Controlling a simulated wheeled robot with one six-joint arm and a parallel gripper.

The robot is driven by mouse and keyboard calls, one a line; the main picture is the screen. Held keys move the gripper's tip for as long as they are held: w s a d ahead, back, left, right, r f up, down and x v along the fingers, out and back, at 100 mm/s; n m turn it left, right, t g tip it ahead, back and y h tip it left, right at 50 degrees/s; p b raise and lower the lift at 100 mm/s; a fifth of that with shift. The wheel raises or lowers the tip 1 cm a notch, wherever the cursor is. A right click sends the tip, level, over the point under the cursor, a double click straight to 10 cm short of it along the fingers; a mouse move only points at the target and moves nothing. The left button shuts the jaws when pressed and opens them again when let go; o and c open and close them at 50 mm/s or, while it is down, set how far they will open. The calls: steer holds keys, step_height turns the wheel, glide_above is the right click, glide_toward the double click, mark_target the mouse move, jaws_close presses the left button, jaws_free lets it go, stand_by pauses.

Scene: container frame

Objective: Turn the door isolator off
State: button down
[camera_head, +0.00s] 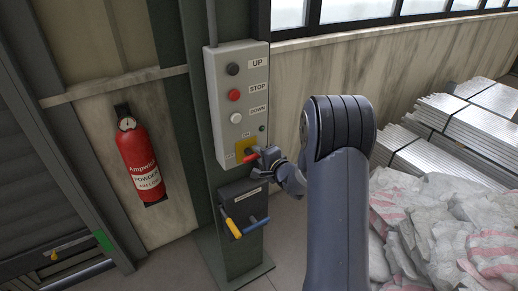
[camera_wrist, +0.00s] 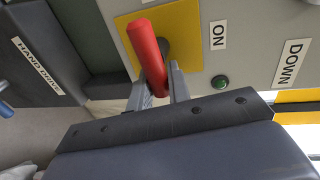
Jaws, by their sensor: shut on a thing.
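The door isolator is a red handle (camera_head: 251,154) on a yellow plate (camera_head: 243,145), low on the grey control box (camera_head: 238,92). In the wrist view the red handle (camera_wrist: 149,52) stands out from the yellow plate (camera_wrist: 190,30), with a dark hub behind it. An ON label (camera_wrist: 218,35) is beside the plate. In the head view the handle lies roughly sideways, slightly tilted, below the ON label. My gripper (camera_head: 264,156) is at the handle from the right. In the wrist view my gripper (camera_wrist: 158,88) has one finger on each side of the handle, shut on it.
UP, STOP and DOWN buttons sit above on the box. A dark hand-drive box (camera_head: 240,196) with a yellow and a blue lever is just below. A fire extinguisher (camera_head: 139,157) hangs at left. White sacks (camera_head: 440,225) and metal stacks (camera_head: 455,135) fill the right.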

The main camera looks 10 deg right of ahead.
steer(key=shift+f+m, duration=0.1)
steer(key=shift+m, duration=0.2)
stand_by(0.4)
steer(key=c, duration=1.4)
jaws_free()
steer(key=shift+o, duration=0.2)
steer(key=b+v, duration=0.1)
steer(key=v, duration=0.9)
steer(key=shift+s+d+b, duration=0.25)
steer(key=shift+s+b, duration=0.1)
steer(key=shift+b, duration=0.05)
steer(key=shift+w, duration=0.1)
steer(key=p+x, duration=0.2)
steer(key=x, duration=0.8)
steer(key=shift+w+a, duration=0.3)
